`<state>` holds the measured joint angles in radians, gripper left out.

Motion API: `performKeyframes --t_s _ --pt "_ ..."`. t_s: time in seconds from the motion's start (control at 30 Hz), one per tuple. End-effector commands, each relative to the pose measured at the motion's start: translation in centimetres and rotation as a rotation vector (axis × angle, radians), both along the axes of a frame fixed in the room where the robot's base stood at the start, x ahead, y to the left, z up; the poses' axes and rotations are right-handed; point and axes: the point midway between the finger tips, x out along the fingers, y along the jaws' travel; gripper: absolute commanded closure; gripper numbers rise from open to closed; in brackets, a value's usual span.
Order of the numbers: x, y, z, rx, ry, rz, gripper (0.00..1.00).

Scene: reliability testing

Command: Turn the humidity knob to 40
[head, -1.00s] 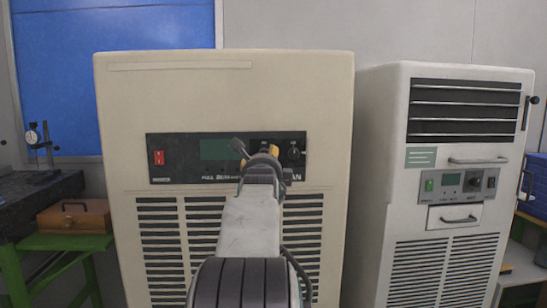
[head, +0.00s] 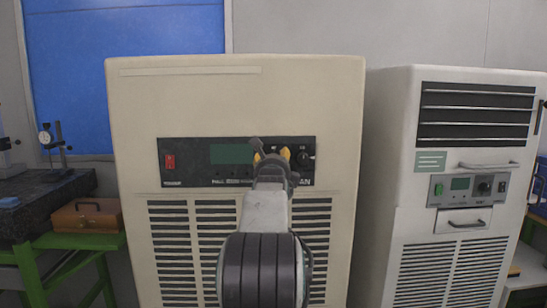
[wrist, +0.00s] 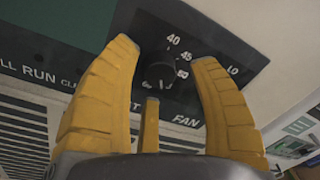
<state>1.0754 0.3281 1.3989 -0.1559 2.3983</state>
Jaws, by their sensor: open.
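The humidity knob (wrist: 160,72) is a dark round dial in the wrist view, with 40, 45 and higher numbers printed around it. Its pointer mark is too small to read surely. My gripper (head: 271,155) is in front of the right part of the black control panel (head: 200,180) in the head view and hides that knob there. In the wrist view my gripper (wrist: 163,52) is open, with yellow fingers on either side of the knob and a third finger below it. I cannot tell whether they touch it.
A second knob (head: 306,157) is close on the right of my gripper. The panel also has a red switch (head: 170,162) and a green display (head: 231,154) on the beige cabinet (head: 135,110). A white cabinet (head: 395,120) stands at right; a green bench (head: 65,241) at left.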

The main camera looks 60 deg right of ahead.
Motion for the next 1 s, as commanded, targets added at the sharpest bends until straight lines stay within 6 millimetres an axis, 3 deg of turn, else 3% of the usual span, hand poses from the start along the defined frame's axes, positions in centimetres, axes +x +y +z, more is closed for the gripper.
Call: performKeyframes --t_s 0.5,1.0 --pt "0.36 -0.66 -0.03 0.000 0.001 0.000 0.44" --pt "0.35 -0.64 0.01 -0.001 0.001 0.001 0.88"
